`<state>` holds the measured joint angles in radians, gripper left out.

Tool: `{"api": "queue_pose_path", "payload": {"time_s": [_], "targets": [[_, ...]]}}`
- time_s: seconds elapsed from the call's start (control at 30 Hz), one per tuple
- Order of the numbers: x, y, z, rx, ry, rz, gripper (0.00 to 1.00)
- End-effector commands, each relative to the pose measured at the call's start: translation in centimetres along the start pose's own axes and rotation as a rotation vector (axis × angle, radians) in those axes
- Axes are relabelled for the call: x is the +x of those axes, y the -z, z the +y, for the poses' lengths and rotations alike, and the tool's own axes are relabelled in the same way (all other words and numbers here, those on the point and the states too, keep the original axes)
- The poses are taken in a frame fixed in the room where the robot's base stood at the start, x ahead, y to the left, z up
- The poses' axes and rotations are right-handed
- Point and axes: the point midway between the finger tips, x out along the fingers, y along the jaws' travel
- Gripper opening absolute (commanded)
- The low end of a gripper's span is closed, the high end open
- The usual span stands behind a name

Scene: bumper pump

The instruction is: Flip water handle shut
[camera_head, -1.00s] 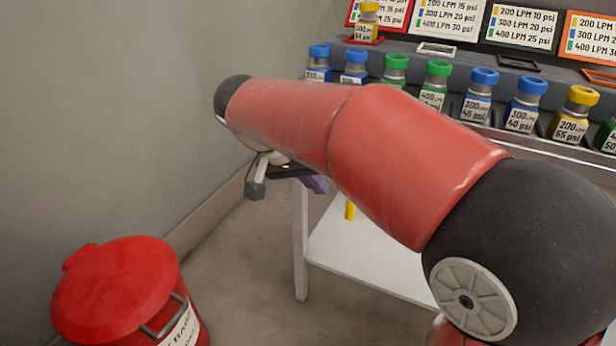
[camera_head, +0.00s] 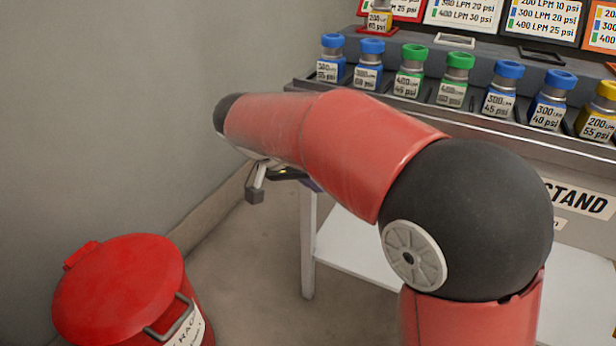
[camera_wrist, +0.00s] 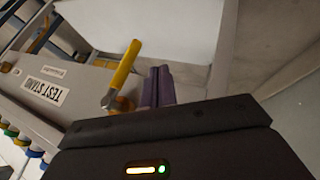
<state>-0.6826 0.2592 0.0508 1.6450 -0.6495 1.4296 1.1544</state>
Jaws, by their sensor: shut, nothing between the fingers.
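The yellow handle (camera_wrist: 123,66) is on the front of the test stand (camera_wrist: 78,92), left of my fingers in the wrist view. It slants up and slightly right from its metal pivot at the stand's front. My gripper (camera_wrist: 159,72) has purple fingers, shut together with nothing between them. The fingers lie just right of the handle with a small gap in the picture; I cannot tell whether they touch it.
A red lidded bin (camera_head: 125,288) stands at lower left by the grey wall (camera_head: 110,110). Several labelled bottles (camera_head: 411,75) with coloured caps line the stand's top. A white lower shelf (camera_head: 345,245) and a leg (camera_head: 307,245) are below. Floor between bin and leg is clear.

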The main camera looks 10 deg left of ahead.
Motion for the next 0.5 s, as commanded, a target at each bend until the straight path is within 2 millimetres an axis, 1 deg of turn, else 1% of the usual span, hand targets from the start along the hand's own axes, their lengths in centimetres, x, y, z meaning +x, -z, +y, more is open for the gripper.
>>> {"api": "queue_pose_path", "payload": {"time_s": [0.03,0.2,0.23,0.33,0.5], "targets": [[1.4,-0.1,0.0,0.000,-0.004,-0.002,0.00],[4.8,-0.1,0.0,0.000,-0.004,-0.002,0.00],[5.2,0.0,0.2,0.002,-0.001,-0.001,0.00],[5.7,0.0,1.9,0.004,-0.001,-0.001,0.00],[6.4,0.0,3.2,0.001,0.000,0.000,0.00]]}}
